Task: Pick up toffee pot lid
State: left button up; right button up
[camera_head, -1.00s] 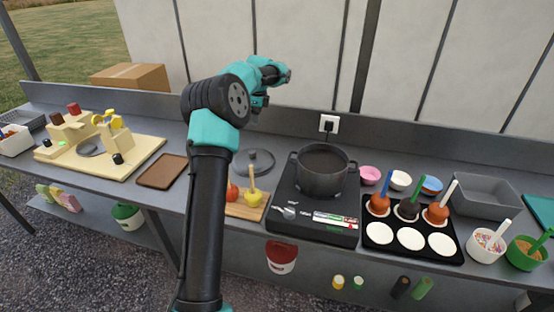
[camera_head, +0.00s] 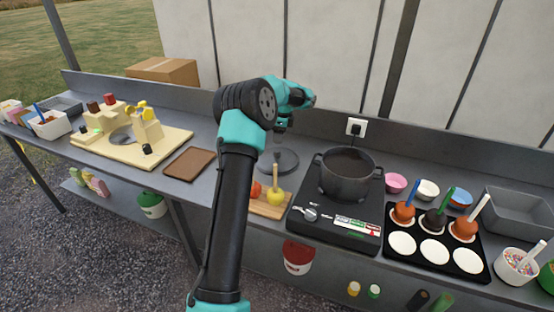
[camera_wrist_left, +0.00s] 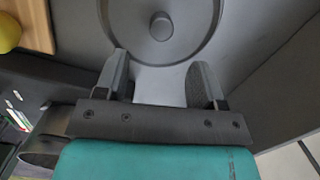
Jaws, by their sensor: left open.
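The toffee pot lid (camera_head: 290,163) is a round grey disc with a knob, lying flat on the grey counter left of the black pot (camera_head: 347,178). In the left wrist view the lid (camera_wrist_left: 195,38) fills the top middle, its knob (camera_wrist_left: 161,26) clear and its far rim cut off. My left gripper (camera_head: 282,128) hangs above the lid in the head view. In the left wrist view its fingers (camera_wrist_left: 158,80) are apart and empty, with the knob beyond their tips. My right gripper is not in view.
The pot stands on a black hotplate (camera_head: 310,240). A brown tray (camera_head: 190,163) is to the left. The counter's back wall and a socket (camera_head: 356,127) are close behind.

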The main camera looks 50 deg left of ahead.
aim_at(277, 150)
pick_arm(q)
jog(key=shift+s+a+f, duration=0.1)
jog(key=shift+a+f, duration=0.05)
jog(key=shift+f, duration=1.55)
jog(key=shift+s+a+f, duration=0.1)
jog(key=shift+a+f, duration=0.1)
jog(key=shift+f, duration=1.1)
jog(key=shift+s+a+f, duration=0.1)
jog(key=shift+a+f, duration=0.05)
jog(key=shift+f, duration=1.15)
jog(key=c, duration=1.1)
jog(key=shift+r, duration=0.1)
notch_tip(277, 150, up, 10)
